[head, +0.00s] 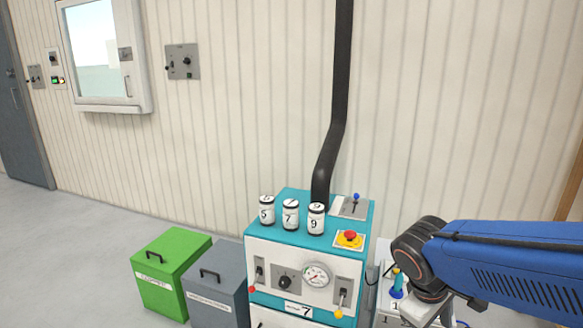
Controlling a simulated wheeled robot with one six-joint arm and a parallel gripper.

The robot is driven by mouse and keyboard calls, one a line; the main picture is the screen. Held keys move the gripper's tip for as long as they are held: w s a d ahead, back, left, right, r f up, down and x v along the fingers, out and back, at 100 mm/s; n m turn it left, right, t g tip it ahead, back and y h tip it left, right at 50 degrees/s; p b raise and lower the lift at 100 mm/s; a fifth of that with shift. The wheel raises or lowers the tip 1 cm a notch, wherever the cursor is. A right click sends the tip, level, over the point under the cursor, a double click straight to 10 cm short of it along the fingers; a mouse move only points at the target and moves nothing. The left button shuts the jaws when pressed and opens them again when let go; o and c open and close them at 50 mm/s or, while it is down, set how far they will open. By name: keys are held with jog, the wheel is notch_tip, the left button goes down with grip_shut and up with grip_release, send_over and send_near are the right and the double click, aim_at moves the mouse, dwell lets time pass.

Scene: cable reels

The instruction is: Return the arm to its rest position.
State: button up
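My blue arm (505,265) reaches in from the right edge of the head view, with its dark joint (418,255) bent down in front of a white unit. Grey metal parts of my gripper (428,312) show below this joint at the bottom edge. Its fingertips are not clear, so I cannot tell whether it is open or shut. No held object can be made out.
A teal and white machine (258,248) stands left of my arm, with several levers, a gauge (316,275), a red button (350,236) and numbered canisters (290,215) on top. Green (170,270) and grey (215,285) bins stand beside it. Floor at left is clear.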

jog(key=s+a+r+m+t+y, duration=0.1)
jog(key=s+r+m+t+y, duration=0.2)
jog(key=s+r+m+y, duration=0.1)
jog(key=shift+s+a+r+m+t, duration=0.25)
jog(key=shift+s+r+m, duration=0.25)
jog(key=shift+s+m, duration=0.5)
jog(key=shift+w, duration=0.15)
